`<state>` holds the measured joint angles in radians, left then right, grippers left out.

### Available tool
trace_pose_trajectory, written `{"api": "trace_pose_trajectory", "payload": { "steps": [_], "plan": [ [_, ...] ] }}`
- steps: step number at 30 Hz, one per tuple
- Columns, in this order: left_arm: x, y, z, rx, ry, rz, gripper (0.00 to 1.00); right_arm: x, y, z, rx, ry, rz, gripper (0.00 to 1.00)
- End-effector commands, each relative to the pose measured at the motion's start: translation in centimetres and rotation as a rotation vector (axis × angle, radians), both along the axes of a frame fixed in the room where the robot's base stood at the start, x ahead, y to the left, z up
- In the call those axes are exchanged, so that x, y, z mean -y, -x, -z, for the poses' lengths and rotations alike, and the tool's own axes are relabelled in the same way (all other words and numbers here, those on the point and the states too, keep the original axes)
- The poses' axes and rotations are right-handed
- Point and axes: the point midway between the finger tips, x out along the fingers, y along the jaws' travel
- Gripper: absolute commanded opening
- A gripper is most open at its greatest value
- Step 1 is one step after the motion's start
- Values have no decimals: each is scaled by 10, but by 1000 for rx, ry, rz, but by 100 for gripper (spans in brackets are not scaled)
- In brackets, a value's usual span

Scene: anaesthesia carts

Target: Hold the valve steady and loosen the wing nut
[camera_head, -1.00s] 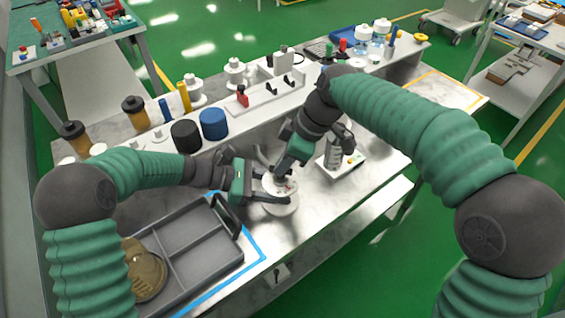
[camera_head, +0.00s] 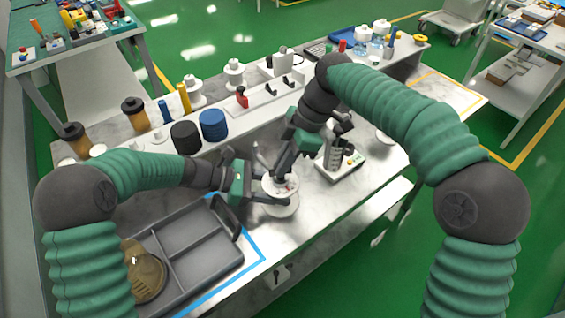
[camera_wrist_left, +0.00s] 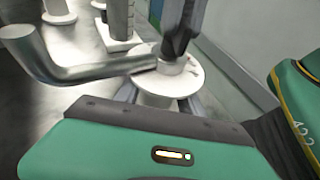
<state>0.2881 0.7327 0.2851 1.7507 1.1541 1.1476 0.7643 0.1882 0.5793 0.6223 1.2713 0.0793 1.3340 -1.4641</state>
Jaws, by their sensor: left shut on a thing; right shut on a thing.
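The valve (camera_head: 281,208) is a white round body standing on the bench top. My left gripper (camera_head: 277,190) comes from the left and is shut on the valve, its dark fingers on either side. My right gripper (camera_head: 280,175) reaches down from above and is shut at the top centre of the valve, where the wing nut sits. Its fingers hide much of the nut. In the left wrist view, a bent silver bar (camera_wrist_left: 75,68) runs to the hub above the white disc (camera_wrist_left: 168,88); a dark right finger (camera_wrist_left: 180,28) covers the hub's top.
A grey divided tray (camera_head: 195,245) with a tan object (camera_head: 148,278) lies left of the valve. A white device (camera_head: 340,165) with small buttons stands close on the right. Black (camera_head: 185,136) and blue (camera_head: 213,124) cylinders stand behind. The bench front is clear.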

Motion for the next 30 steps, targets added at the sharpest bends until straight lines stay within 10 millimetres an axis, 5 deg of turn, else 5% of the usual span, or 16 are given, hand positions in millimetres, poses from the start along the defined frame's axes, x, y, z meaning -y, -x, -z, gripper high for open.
{"api": "trace_pose_trajectory", "payload": {
  "steps": [6, 12, 30],
  "plan": [
    [2, 1, -4, 5, 9, 10, 0, 4, -2, 3, 2, 7, 7, 0],
    [2, 1, -4, 5, 9, 9, 0, 4, -2, 3, 2, 7, 8, 28],
    [1, -1, -4, 4, 7, 1, 0, 5, -2, -6, -2, 3, 3, 28]
  ]
}}
